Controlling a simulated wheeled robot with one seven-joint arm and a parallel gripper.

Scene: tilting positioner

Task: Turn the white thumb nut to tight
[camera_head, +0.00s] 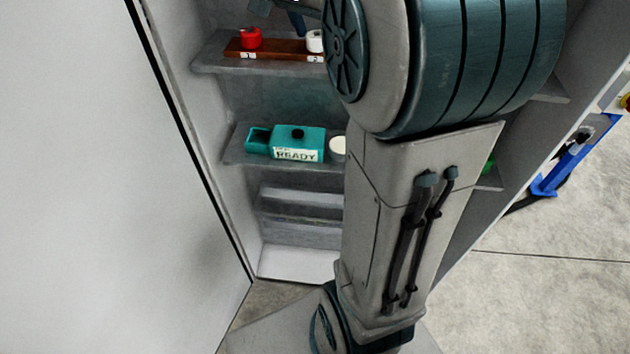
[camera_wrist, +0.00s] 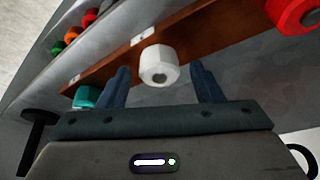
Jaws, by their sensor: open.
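The white thumb nut (camera_wrist: 158,64) is mounted on a brown wooden board (camera_wrist: 205,37). In the wrist view it shows between the two blue fingers of my gripper (camera_wrist: 160,70), one finger on each side. The fingers are open, and gaps show between them and the nut; I cannot tell the depth between them. In the head view the white nut (camera_head: 315,41) shows at the board's (camera_head: 275,48) right, partly hidden by my arm. The nut's tightness cannot be read.
A red nut (camera_head: 250,38) sits left on the board, and a teal one (camera_wrist: 86,97) shows in the wrist view. The board lies on a cabinet shelf (camera_head: 207,64). Below are a teal "READY" box (camera_head: 298,142) and a white round item (camera_head: 338,145). A tall panel (camera_head: 90,180) stands left.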

